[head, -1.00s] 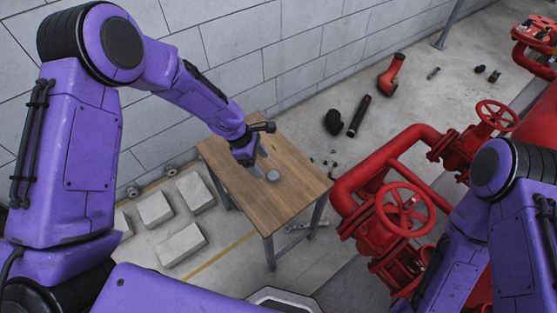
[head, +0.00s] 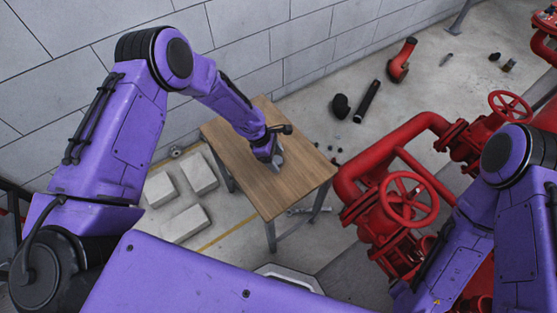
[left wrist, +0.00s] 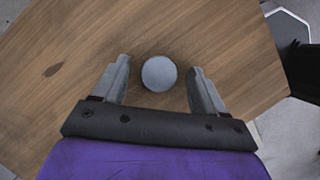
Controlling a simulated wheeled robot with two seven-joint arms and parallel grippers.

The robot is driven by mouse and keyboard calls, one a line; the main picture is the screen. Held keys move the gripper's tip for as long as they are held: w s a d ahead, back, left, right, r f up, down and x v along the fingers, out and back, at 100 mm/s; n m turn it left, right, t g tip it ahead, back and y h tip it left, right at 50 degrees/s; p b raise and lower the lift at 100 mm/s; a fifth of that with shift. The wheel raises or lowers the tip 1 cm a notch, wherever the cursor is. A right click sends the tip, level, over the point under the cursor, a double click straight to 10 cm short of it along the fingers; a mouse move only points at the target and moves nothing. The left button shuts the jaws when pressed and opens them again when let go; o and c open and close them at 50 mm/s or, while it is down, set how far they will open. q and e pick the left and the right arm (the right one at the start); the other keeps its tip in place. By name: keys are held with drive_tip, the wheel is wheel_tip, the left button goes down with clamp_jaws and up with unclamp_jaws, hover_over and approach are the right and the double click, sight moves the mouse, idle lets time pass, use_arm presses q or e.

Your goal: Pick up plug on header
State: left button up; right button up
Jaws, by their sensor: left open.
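A round grey plug (left wrist: 159,73) sits on the wooden table (left wrist: 220,35). In the left wrist view it lies between the fingertips of my left gripper (left wrist: 159,68), with gaps on both sides. The left gripper is open, pointing down at the table top. In the head view the left gripper (head: 275,164) is low over the middle of the table (head: 285,195) and hides most or all of the plug. My right arm shows at the right, but its gripper is out of the picture.
Red pipes with a red handwheel (head: 408,199) stand right of the table. Grey blocks (head: 184,223) lie on the floor to its left. A black tube (head: 365,101) and a red pipe elbow (head: 401,60) lie near the wall. The table top around the gripper is clear.

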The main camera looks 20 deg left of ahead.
use_arm(q)
drive_tip(key=c, duration=1.2)
drive_tip(key=shift+o, duration=0.2)
